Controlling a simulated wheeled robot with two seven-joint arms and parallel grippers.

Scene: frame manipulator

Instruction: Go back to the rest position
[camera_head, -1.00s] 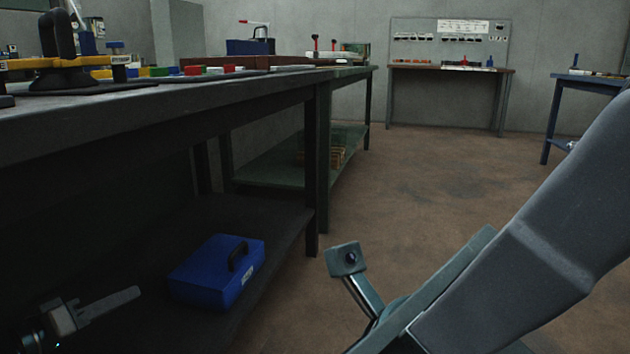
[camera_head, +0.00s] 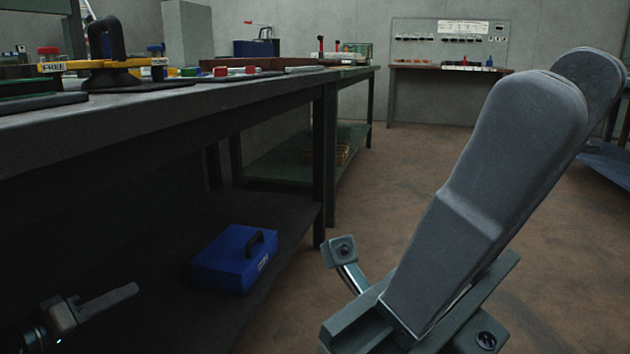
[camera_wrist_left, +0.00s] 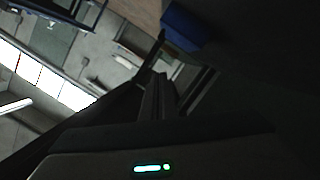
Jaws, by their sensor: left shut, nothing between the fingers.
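My left gripper (camera_head: 127,293) is at the lower left of the head view, in the dim area below the bench top. Its fingers are together and hold nothing. They also show together in the left wrist view (camera_wrist_left: 157,98).
The dark workbench (camera_head: 180,105) runs along the left, with tools on top. A blue toolbox (camera_head: 236,258) sits on its lower shelf, to the right of my left gripper. Brown floor (camera_head: 430,160) lies open on the right. Another bench (camera_head: 450,70) stands at the back wall.

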